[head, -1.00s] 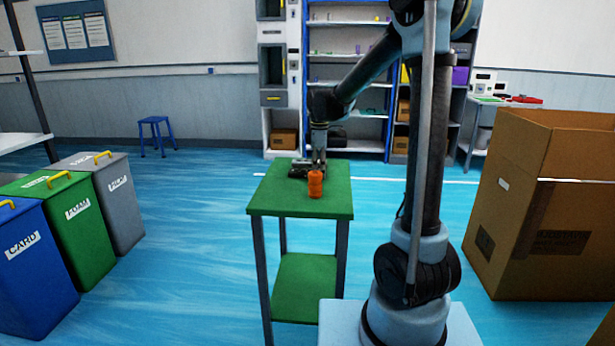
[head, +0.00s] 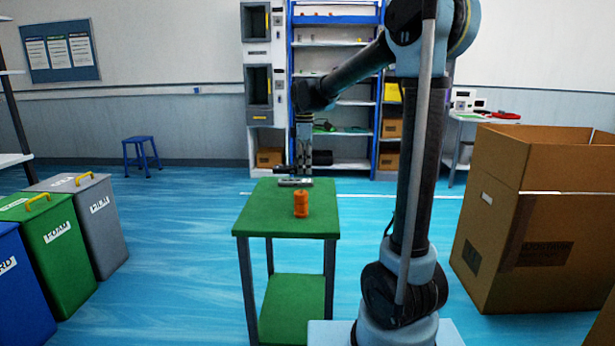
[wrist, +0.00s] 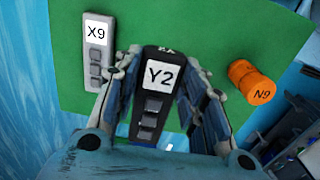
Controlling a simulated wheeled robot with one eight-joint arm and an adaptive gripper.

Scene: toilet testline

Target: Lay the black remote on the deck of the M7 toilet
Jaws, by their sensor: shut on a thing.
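The black remote, labelled Y2 (wrist: 158,85), is between the two fingers of my gripper (wrist: 167,95) in the wrist view. My gripper is shut on it. In the head view my gripper (head: 303,168) holds the black remote (head: 284,169) just above the far part of the green table, apart from its top. No toilet shows in these frames, so the M7 deck is out of view.
A grey remote labelled X9 (wrist: 97,50) and an orange ribbed piece labelled N9 (wrist: 251,81) lie on or stand on the green table (head: 260,222). Bins (head: 85,225) stand left, a large cardboard box (head: 530,220) right.

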